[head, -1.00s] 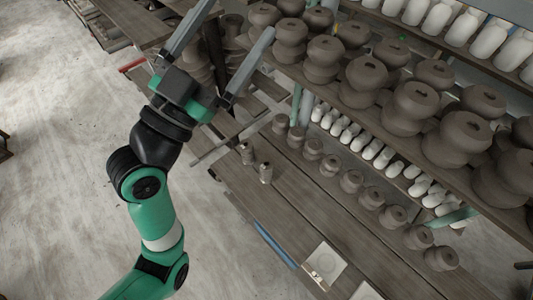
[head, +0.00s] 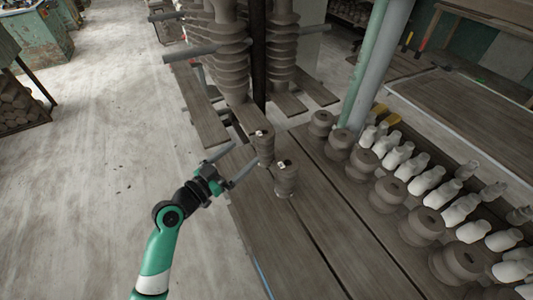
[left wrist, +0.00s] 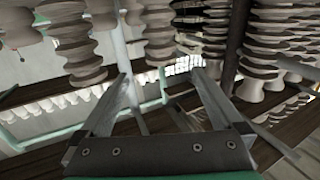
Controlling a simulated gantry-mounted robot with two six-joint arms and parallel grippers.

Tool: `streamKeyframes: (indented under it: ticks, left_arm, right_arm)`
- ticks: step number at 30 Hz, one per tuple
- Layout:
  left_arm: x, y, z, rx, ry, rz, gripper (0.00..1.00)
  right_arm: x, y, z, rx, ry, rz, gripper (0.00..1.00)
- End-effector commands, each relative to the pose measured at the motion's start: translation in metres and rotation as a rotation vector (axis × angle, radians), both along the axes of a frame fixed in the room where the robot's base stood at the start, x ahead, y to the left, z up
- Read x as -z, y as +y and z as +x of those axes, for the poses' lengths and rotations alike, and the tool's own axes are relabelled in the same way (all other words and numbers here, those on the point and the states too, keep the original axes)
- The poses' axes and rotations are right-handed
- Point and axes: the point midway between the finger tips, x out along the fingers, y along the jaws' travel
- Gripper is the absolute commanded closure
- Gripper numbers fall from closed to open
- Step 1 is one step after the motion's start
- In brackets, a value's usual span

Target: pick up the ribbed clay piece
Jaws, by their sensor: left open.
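Two small ribbed clay pieces stand upright on the wooden bench in the head view: a nearer one (head: 286,181) and a slightly smaller-looking one (head: 265,147) behind it. Each has a pale spot on top. I cannot tell which one the task means. My left gripper (head: 238,160) is open and empty, with its fingers spread, just left of the two pieces and apart from them as far as I can see. In the left wrist view the open fingers (left wrist: 162,78) have nothing between them; neither small piece is clearly identifiable there. My right gripper is not in view.
Rows of dark clay pots (head: 389,192) and white bottles (head: 427,179) line the bench's right side. Tall stacks of ribbed clay (head: 228,60) stand behind. A green-grey post (head: 380,60) rises at the back. The bench front (head: 300,240) and the floor at left are clear.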

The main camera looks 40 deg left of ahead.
Motion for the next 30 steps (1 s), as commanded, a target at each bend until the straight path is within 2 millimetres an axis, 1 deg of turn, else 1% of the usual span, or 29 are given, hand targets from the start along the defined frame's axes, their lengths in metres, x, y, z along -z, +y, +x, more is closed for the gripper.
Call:
streamKeyframes:
  ticks: [6,9,12,16,17,21,24,27,30]
  left_arm:
    - [0.000,0.001,0.040,0.004,-0.002,0.002,0.00]
    - [0.000,0.001,0.055,0.003,-0.001,0.001,0.00]
    - [-0.001,0.002,0.061,0.002,-0.001,0.001,0.00]
    - [-0.001,0.003,0.065,0.002,-0.001,0.001,0.00]
    - [-0.001,0.003,0.067,0.002,-0.001,0.001,0.00]
    - [-0.002,0.005,0.091,0.003,-0.002,0.002,0.00]
    - [-0.002,0.006,0.106,0.003,-0.001,0.000,0.00]
    - [-0.003,0.007,0.113,0.002,0.000,0.001,0.00]
    - [-0.004,0.007,0.113,0.002,0.000,0.001,0.00]
  right_arm:
    - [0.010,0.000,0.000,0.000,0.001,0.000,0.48]
    - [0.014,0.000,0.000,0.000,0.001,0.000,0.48]
    - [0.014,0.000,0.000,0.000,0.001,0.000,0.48]
    - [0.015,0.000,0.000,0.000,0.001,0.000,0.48]
    - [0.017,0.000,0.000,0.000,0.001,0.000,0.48]
    - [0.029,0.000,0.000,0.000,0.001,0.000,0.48]
    - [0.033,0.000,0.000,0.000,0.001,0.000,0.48]
    - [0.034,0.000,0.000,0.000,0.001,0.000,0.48]
    - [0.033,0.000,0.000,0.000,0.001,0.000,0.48]
